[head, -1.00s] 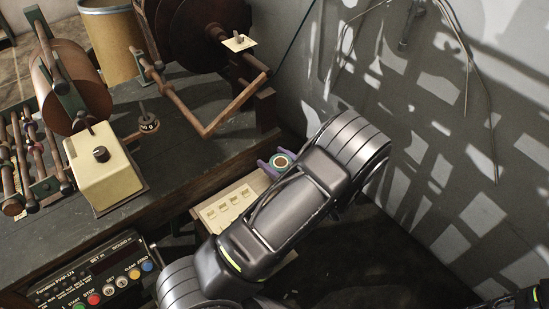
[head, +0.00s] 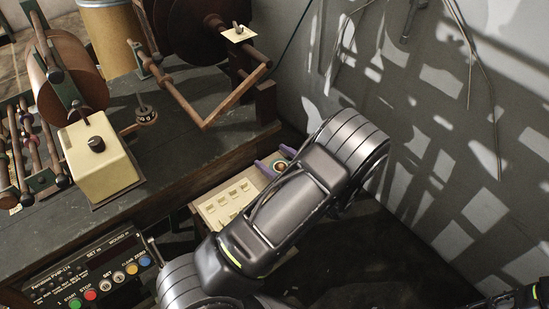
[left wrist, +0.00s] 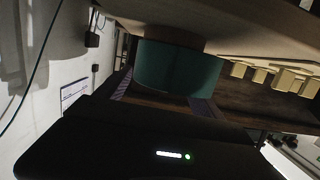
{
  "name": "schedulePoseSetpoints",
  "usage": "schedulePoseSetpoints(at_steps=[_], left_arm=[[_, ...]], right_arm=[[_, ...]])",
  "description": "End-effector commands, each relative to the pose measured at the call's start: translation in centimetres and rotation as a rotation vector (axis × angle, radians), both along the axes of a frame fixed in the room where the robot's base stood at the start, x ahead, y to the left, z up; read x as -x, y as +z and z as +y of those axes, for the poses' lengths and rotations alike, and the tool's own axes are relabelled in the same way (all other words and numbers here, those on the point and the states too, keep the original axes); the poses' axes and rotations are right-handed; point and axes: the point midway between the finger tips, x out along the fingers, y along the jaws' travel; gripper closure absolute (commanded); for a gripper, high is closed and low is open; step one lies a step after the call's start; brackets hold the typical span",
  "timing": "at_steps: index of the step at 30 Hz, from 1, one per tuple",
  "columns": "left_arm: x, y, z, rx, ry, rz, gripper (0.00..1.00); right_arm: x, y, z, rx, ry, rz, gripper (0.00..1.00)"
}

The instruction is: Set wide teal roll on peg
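In the left wrist view the teal roll (left wrist: 178,70) fills the middle, close to the board's underside in the picture. My left gripper (head: 274,164) has its purple fingers on either side of the roll. Whether they press on it I cannot tell. A post with a dark ring on it (head: 146,115) stands on the bench, and a small pin on a cream plate (head: 239,33) is farther back. I cannot tell which is the peg.
The cream board (head: 229,203) with several pads lies beside the dark bench (head: 200,150). A cream box with a knob (head: 98,168), a wooden winding frame (head: 215,105) and a button panel (head: 95,278) are close by. A grey wall (head: 455,100) bounds the right.

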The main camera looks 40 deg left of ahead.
Motion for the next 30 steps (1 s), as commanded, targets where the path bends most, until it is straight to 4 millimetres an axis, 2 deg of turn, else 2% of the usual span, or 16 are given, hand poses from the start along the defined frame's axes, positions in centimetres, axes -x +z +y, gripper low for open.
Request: schedulePoseSetpoints(at_steps=[2,13,17,24,30], left_arm=[[0.0,0.0,0.0,0.0,0.0,0.0,0.15],[0.1,0.1,-0.6,0.001,-0.001,-0.001,0.15],[0.4,0.3,-2.0,0.002,-0.002,-0.001,0.15],[1.4,1.1,-5.8,0.001,-0.003,0.0,0.15],[1.8,1.5,-7.4,0.0,-0.001,0.0,0.15]], right_arm=[[0.0,0.0,0.0,0.0,0.0,0.0,0.76],[0.0,-0.1,0.0,0.0,0.0,0.0,0.76],[0.0,-0.3,0.0,0.0,0.0,0.0,0.76],[0.0,-0.8,0.0,0.0,0.0,0.0,0.76],[0.0,-1.0,0.0,0.0,0.0,-0.001,0.76]])
